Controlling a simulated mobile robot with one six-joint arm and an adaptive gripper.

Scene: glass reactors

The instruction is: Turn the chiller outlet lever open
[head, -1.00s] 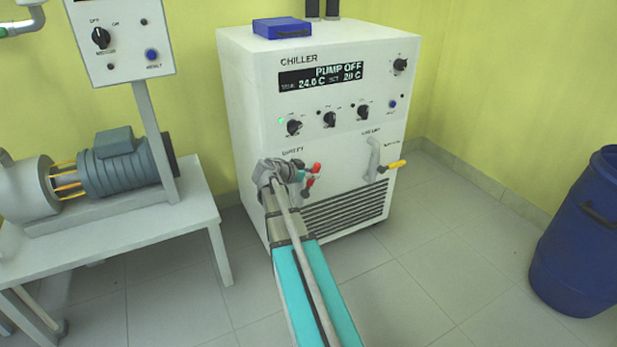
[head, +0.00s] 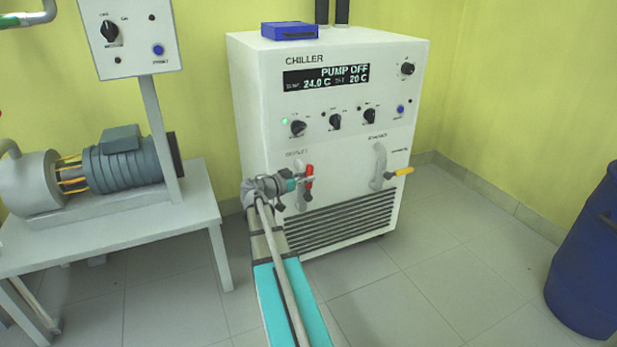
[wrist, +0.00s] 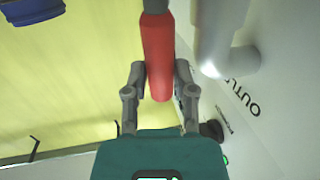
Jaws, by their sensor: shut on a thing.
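The chiller (head: 330,130) is a white cabinet with a display that reads PUMP OFF. Its outlet lever (head: 309,176) has a red handle on the left of the front face, and the handle stands about upright in the head view. In the wrist view the red lever (wrist: 157,55) runs down between the fingers of my gripper (wrist: 158,80), beside a pale pipe (wrist: 215,40) and the lettering OUTL. My gripper is shut on the handle. In the head view my gripper (head: 298,184) is at the handle, and my wrist partly hides the outlet pipe.
A second valve with a yellow lever (head: 402,171) is to the right on the chiller. A blue box (head: 290,31) lies on top. A bench (head: 110,235) with a motor (head: 125,158) stands left, a blue drum (head: 590,260) right. The floor between is clear.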

